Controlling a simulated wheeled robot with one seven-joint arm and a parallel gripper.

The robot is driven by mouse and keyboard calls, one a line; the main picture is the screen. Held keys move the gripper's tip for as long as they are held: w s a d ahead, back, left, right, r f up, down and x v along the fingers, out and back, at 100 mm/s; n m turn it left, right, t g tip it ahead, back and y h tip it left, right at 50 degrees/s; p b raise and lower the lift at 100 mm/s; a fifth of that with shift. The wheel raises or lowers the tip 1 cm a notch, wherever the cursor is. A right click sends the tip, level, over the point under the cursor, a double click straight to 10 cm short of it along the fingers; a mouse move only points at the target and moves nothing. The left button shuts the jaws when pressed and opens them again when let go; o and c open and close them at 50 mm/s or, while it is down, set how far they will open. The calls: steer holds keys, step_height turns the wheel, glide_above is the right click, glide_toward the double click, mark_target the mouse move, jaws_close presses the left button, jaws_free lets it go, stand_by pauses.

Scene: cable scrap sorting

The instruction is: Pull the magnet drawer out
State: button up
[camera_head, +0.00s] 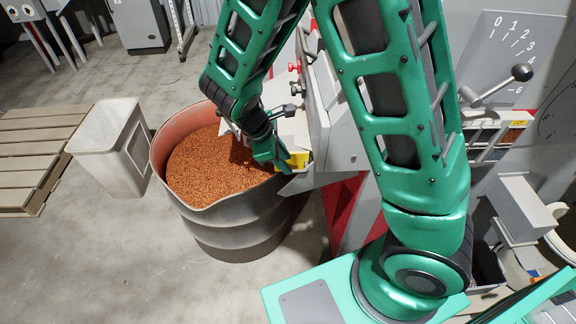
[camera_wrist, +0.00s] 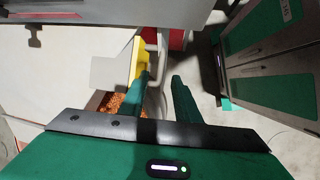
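A yellow piece (camera_head: 298,160), which looks like the magnet drawer's handle, sits at the lower edge of the grey machine, above the drum's right rim. It also shows in the wrist view (camera_wrist: 139,58), beside a pale plate. My gripper (camera_head: 277,162) reaches down next to it from the left, partly covering it. In the wrist view, my gripper's green fingers (camera_wrist: 162,85) are apart with a gap between them. The left finger's tip is close to or touching the yellow piece; I cannot tell which. The drawer's body is mostly hidden.
A dark drum (camera_head: 235,235) full of copper-coloured granules stands below my gripper. A pale bin (camera_head: 108,150) and a wooden pallet (camera_head: 40,140) are to its left. The grey machine (camera_head: 335,110) rises to the right. Open floor lies at the lower left.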

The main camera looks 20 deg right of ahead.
steer(key=shift+x, duration=2.15)
steer(key=shift+r, duration=0.1)
jaws_close()
